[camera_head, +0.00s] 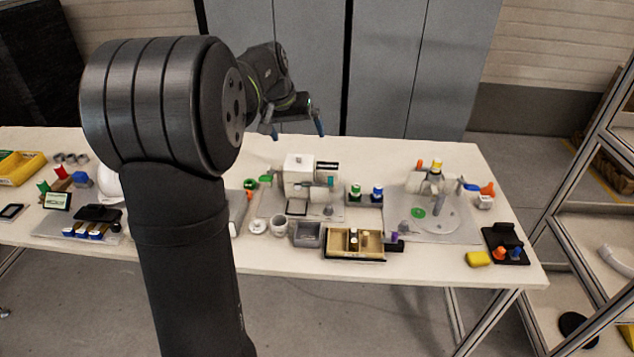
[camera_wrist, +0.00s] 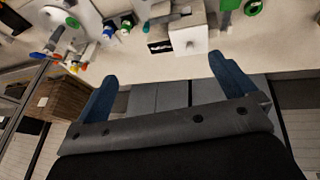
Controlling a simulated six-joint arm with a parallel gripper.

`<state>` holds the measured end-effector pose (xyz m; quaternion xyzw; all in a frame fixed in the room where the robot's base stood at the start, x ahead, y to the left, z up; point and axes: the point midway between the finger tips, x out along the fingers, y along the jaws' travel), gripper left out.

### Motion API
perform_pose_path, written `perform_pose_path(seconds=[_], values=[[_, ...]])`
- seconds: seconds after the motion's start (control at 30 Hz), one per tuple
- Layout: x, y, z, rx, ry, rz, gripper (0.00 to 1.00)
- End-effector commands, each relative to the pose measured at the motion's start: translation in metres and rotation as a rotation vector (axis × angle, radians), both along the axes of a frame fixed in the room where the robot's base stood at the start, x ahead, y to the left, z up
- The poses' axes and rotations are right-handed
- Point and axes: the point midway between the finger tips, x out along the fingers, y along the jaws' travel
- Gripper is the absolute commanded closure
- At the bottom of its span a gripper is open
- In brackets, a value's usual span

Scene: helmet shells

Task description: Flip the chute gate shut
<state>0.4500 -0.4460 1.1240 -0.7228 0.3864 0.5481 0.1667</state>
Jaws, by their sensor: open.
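My gripper (camera_head: 298,132) is raised above the back of the table, behind and above a white boxy machine (camera_head: 299,166). Its two blue fingers stand wide apart and empty in the wrist view (camera_wrist: 163,67). The machine also shows in the wrist view (camera_wrist: 188,39), ahead of the fingers and apart from them. It has a grey cylinder (camera_head: 321,194) at its front, a teal part (camera_head: 331,182) and a green-ended piece (camera_head: 265,179) at its left. I cannot tell which part is the chute gate, or whether it is open or shut.
A station with a pale disc (camera_head: 437,217) stands to the right. Green and blue bottles (camera_head: 366,192) stand between it and the machine. A divided tray (camera_head: 355,256), grey bin (camera_head: 306,234) and white cup (camera_head: 279,227) line the front. My arm hides part of the table's left side.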

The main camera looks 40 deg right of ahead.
Motion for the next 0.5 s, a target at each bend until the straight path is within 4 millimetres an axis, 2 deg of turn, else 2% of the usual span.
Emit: perform_pose_path(seconds=[0.1,0.33,0.37,0.5], values=[[-0.0005,0.0023,0.006,-0.001,-0.001,0.0,0.0],[-0.0006,0.0025,0.0063,-0.001,-0.001,0.0,0.0],[-0.0006,0.0025,0.0063,0.0,0.0,0.0,0.04],[-0.0006,0.0024,0.0061,0.0,0.0,0.0,0.31]])
